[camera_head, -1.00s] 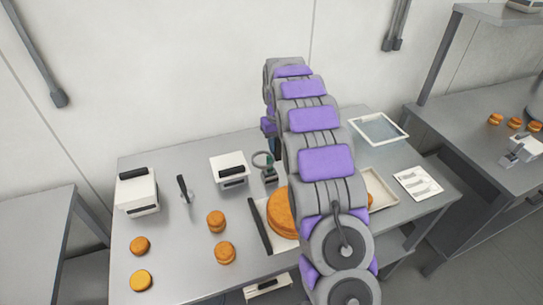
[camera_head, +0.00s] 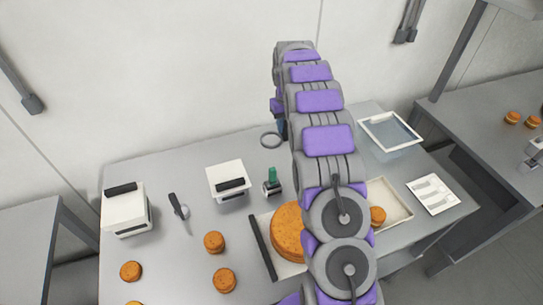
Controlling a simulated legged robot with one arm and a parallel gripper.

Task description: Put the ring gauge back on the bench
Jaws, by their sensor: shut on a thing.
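A large cake (camera_head: 287,232) on a tray is beside my arm. A clear-bottomed tray (camera_head: 390,133) and white card (camera_head: 433,193) lie right. Bare bench shows back left.

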